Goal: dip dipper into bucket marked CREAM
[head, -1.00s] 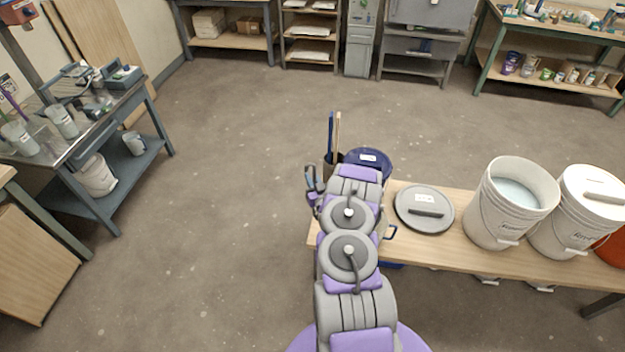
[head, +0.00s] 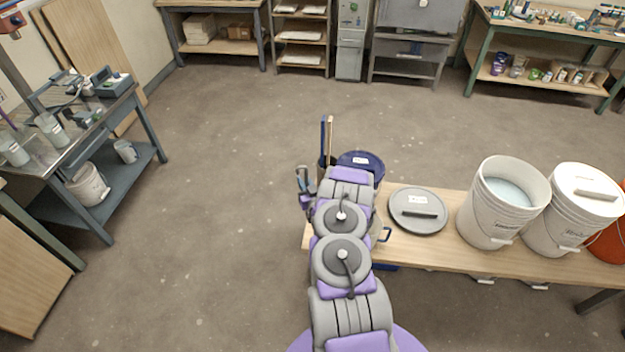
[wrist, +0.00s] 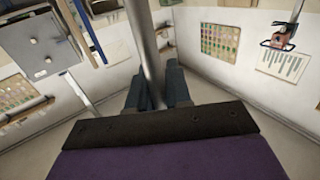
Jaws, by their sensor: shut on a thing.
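My gripper (wrist: 157,88) is shut on a grey metal rod, the dipper's handle (wrist: 146,45), which runs up out of the wrist view. The dipper's far end is not in sight. In the head view my arm hides most of the gripper; one fingertip part (head: 305,182) shows left of the arm. An open white bucket (head: 487,218) with pale liquid (head: 508,190) stands on the wooden bench at the right, well apart from my gripper. Its label is too small to read, so I cannot tell whether it is marked CREAM.
A grey lid (head: 418,211) with a handle lies on the bench (head: 440,250) left of the open bucket. A lidded white bucket (head: 560,226) and an orange bucket (head: 610,243) stand to its right. A dark blue lidded bucket (head: 368,166) and upright sticks (head: 327,138) are beyond my arm.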

